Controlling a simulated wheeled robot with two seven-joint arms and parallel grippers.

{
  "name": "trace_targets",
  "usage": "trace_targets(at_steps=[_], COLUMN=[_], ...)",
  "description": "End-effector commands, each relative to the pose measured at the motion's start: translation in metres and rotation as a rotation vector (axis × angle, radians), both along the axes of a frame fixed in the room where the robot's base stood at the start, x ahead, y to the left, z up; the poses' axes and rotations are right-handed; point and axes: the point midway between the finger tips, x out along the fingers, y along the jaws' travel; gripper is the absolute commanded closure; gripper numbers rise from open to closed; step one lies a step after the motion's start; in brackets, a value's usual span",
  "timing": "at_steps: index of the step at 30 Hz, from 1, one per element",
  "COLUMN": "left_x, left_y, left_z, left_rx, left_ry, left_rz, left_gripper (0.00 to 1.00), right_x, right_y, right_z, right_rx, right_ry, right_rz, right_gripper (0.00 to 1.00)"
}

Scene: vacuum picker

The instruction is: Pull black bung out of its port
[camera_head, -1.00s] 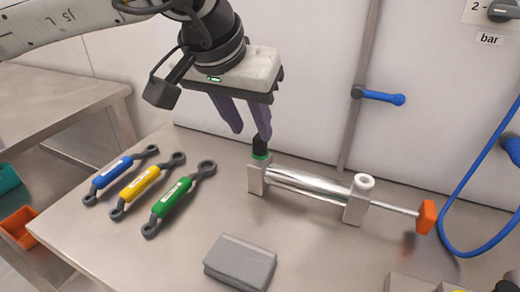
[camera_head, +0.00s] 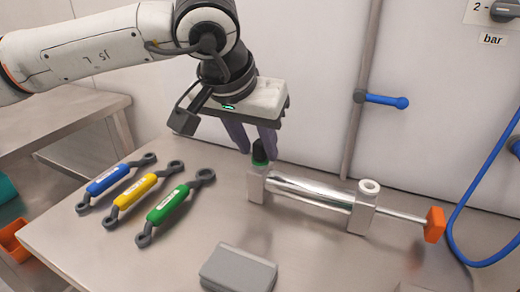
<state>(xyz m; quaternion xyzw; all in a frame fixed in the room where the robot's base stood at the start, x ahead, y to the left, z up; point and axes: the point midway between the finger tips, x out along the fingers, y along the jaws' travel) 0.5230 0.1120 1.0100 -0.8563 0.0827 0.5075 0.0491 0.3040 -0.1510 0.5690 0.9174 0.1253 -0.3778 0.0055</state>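The black bung (camera_head: 259,151) stands upright in the port at the left end of a metal cylinder (camera_head: 310,192), with a green ring at its base. The cylinder lies on the bench between two pale blocks, with a rod and an orange end piece (camera_head: 434,225) at the right. My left gripper (camera_head: 258,154) is open and points down at the bung. Its dark purple fingers are apart, one to the left of the bung and one just behind and to the right. I cannot tell whether either finger touches it. My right gripper is not in view.
Blue (camera_head: 108,180), yellow (camera_head: 136,191) and green (camera_head: 168,204) handled tools lie at the left of the bench. A grey block (camera_head: 238,270) lies in front. A blue wall lever (camera_head: 385,100) and a blue hose (camera_head: 462,215) are at the right.

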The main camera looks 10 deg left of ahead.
Motion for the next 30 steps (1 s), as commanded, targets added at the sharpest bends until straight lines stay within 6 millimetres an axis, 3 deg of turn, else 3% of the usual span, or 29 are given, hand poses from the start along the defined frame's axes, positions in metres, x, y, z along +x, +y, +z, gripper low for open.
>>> trace_targets(at_steps=[2, 8, 30], left_x=[0.0, 0.0, 0.0], left_y=[0.0, 0.0, 0.0], left_z=[0.0, 0.0, 0.022], left_rx=[0.0, 0.0, 0.0], left_ry=[0.0, 0.0, 0.0], left_rz=[0.0, 0.0, 0.0], left_gripper=[0.67, 1.0, 1.0], right_x=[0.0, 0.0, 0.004], right_y=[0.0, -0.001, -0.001], right_z=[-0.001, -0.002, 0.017], right_rx=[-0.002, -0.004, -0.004], right_ry=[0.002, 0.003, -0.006], right_rz=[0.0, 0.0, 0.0], right_gripper=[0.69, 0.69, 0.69])
